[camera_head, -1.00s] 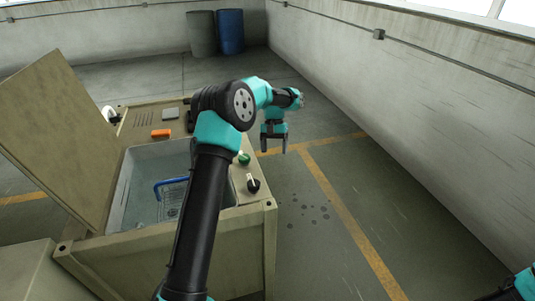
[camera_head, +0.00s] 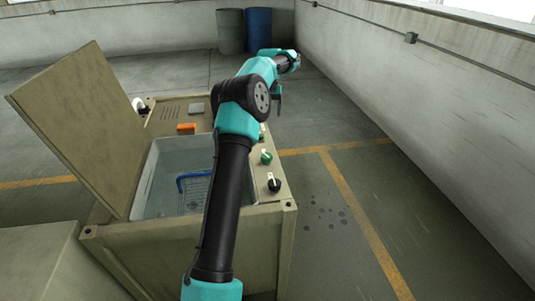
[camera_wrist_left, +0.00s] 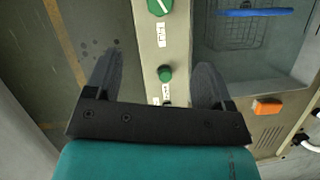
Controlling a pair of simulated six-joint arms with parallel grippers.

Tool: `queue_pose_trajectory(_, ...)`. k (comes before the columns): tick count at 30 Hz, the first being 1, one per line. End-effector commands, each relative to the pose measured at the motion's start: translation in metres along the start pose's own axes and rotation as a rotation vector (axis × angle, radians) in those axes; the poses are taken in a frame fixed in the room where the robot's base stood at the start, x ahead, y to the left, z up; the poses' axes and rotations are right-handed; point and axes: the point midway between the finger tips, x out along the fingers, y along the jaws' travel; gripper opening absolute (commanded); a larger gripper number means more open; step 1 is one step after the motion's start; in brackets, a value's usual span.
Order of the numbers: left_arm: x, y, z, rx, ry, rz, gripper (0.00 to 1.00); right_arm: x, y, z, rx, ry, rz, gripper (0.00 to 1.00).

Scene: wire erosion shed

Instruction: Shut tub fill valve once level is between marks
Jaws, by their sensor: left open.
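The tub (camera_head: 151,170) stands open at left centre with clear water and a blue-handled basket (camera_head: 192,190) in it. No level marks can be made out. Along its right rim are a black knob (camera_head: 274,185), a green knob (camera_head: 266,157) and another green knob partly behind my arm. I cannot tell which is the fill valve. My left gripper (camera_head: 278,98) is beyond these knobs, mostly hidden by its arm. In the wrist view my left gripper (camera_wrist_left: 157,62) is open, with a small green knob (camera_wrist_left: 165,73) showing between its fingers and a larger green knob (camera_wrist_left: 158,6) farther up.
The raised lid (camera_head: 82,130) slants up at the tub's left. An orange block (camera_head: 186,128) and a grey piece (camera_head: 196,108) are on the back panel. Two barrels (camera_head: 257,30) stand at the far wall. Floor right of the tub is free, with a yellow line (camera_head: 355,205).

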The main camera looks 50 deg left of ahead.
Motion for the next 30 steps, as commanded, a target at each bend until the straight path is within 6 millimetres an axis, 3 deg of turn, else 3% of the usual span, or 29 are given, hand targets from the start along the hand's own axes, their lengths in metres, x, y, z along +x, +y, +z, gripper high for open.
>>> queue_pose_trajectory(14, 0.051, 0.0, 0.001, 0.001, -0.003, -0.001, 0.76, 0.0, 0.0, 0.0, 0.0, 0.0, 0.0, 0.43)
queue_pose_trajectory(30, 0.139, 0.0, 0.001, 0.001, -0.003, -0.001, 0.76, 0.0, 0.0, 0.0, 0.0, 0.0, 0.0, 0.43)
